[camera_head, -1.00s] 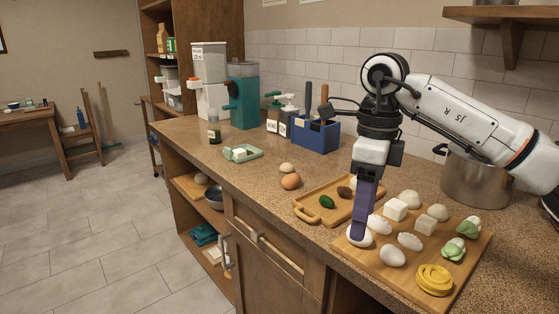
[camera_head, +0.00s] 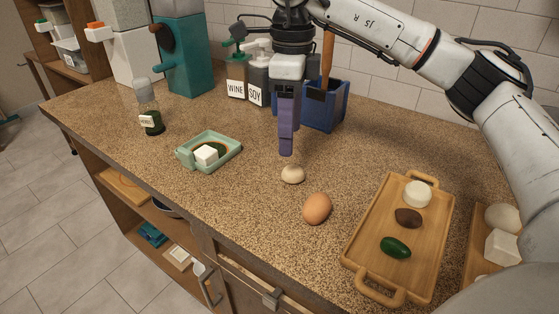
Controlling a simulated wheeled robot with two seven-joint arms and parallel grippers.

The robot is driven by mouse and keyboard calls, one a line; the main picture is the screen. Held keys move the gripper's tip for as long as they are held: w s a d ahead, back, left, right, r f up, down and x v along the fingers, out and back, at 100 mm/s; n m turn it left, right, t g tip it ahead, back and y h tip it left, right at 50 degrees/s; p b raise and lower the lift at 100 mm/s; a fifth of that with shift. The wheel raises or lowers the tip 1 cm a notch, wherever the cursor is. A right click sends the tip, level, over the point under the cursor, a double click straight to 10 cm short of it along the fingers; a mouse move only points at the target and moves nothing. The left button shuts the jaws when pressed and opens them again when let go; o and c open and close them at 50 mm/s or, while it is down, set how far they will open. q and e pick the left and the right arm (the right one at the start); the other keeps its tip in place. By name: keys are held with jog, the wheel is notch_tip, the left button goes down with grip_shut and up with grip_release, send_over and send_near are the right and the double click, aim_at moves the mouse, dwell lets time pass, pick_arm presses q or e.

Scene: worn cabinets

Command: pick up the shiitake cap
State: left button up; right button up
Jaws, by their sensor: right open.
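A small pale beige rounded piece (camera_head: 292,174), which looks like the shiitake cap, lies on the speckled countertop behind a brown egg (camera_head: 317,208). My right gripper (camera_head: 286,154) points down just above and behind it in the picture, with its purple fingers seen almost edge-on, one covering the other. It is open and holds nothing that I can see. Whether the fingertips touch the piece is hard to tell; a small gap shows. My left gripper is not in view.
A wooden tray (camera_head: 361,252) at right holds a white round piece (camera_head: 417,193), a dark brown oval (camera_head: 408,217) and a green oval (camera_head: 396,247). A green dish (camera_head: 190,161) holds a white cube. A blue caddy (camera_head: 338,110) and bottles stand behind the gripper.

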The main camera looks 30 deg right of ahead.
aim_at(293, 168)
jog(key=f, duration=0.2)
jog(key=shift+s+d+f, duration=0.1)
jog(key=shift+s+f, duration=0.2)
jog(key=shift+s, duration=0.1)
jog(key=shift+d+f, duration=0.15)
jog(key=shift+f, duration=2.95)
jog(key=c, duration=1.1)
